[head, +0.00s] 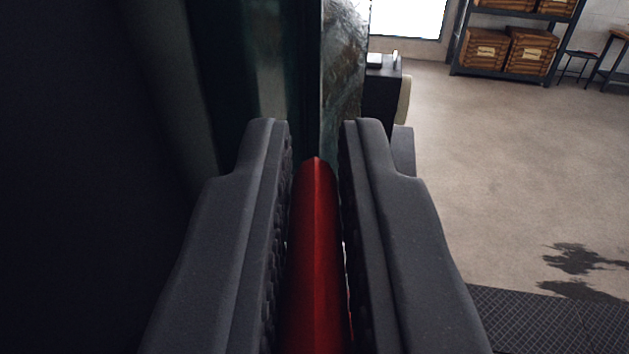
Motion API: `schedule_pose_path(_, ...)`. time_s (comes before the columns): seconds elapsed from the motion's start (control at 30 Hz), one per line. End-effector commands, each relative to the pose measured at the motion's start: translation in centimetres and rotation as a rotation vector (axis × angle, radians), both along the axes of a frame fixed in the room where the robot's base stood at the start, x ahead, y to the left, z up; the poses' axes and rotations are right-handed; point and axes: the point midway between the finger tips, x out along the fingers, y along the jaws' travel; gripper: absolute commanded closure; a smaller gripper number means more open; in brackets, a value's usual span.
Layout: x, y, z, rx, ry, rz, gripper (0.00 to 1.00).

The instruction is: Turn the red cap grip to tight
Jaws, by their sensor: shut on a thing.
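The red cap grip (316,265) is a long, glossy red bar in the lower middle of the head view. It lies between the two dark grey fingers of my gripper (316,150), which is shut on it. The fingers flank the grip on its left and right, and its far end shows just short of the fingertips. The cap under the grip and any tight marking are hidden, so I cannot tell how far it is turned.
A dark surface (90,150) fills the left side, close to my gripper. A worn metal edge (344,70) stands straight ahead. Open floor (500,170) lies to the right, with a dark textured mat (545,318) and a shelf with wooden crates (510,52) behind.

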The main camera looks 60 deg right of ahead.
Motion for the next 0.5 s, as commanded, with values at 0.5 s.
schedule_pose_path(0.5, -0.17, -0.01, 0.16, 0.001, 0.000, -0.180, 1.00)
